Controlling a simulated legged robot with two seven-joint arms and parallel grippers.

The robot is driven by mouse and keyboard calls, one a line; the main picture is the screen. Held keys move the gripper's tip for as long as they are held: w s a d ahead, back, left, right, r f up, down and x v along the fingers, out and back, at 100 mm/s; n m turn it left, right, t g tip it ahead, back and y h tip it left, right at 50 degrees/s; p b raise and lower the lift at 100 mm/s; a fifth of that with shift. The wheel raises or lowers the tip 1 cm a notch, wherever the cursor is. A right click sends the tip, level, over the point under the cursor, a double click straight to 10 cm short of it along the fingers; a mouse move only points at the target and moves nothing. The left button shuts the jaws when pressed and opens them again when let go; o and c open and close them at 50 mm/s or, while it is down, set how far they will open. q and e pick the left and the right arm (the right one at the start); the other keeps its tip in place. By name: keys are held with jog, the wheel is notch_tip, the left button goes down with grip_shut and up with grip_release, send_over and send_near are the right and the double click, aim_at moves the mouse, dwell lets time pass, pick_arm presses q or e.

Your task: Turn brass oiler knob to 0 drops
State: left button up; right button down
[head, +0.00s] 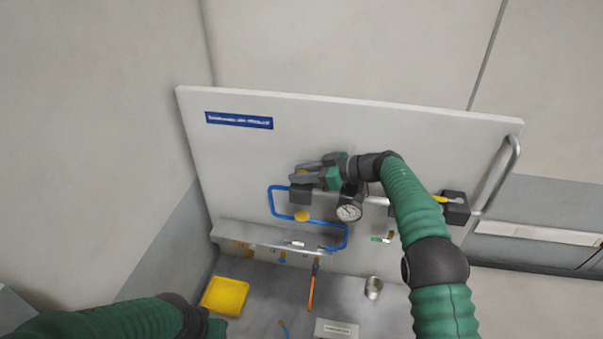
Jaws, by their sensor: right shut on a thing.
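The brass oiler knob (302,171) shows as a small yellowish patch between the fingers of my right gripper (298,173) in the head view. My right gripper is shut on it, coming in from the right, and its fingers hide most of the knob. Its pointer or scale cannot be read. Below the knob is a dark block (300,193) with an amber bowl (301,216) under it. My left arm comes in at the bottom left; only a green part near its end shows, and its fingers cannot be made out.
A round gauge (348,212) sits right of the block on the pale panel (240,165). A blue tube (272,203) loops around the block. Below are a yellow tray (224,297), an orange-handled tool (311,290), a metal cup (373,288) and a small green-handled valve (381,239).

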jog(key=shift+f, duration=0.15)
dwell(0.4)
jog(key=c, duration=1.3)
grip_release()
jog(key=shift+o, duration=1)
jog(key=shift+w+d, duration=0.1)
jog(key=shift+w, duration=0.05)
jog(key=b+v, duration=0.2)
jog(key=v, duration=0.3)
jog(key=b+v, duration=0.2)
jog(key=v, duration=0.3)
jog(key=b+v, duration=0.2)
jog(key=v, duration=0.4)
jog(key=shift+w+d+f, duration=0.1)
jog(key=shift+w+d, duration=0.1)
jog(key=shift+w, duration=0.2)
jog(key=shift+s+d+r, duration=0.15)
jog(key=shift+d+r, duration=0.05)
jog(key=shift+d, duration=0.3)
jog(key=shift+a, duration=0.1)
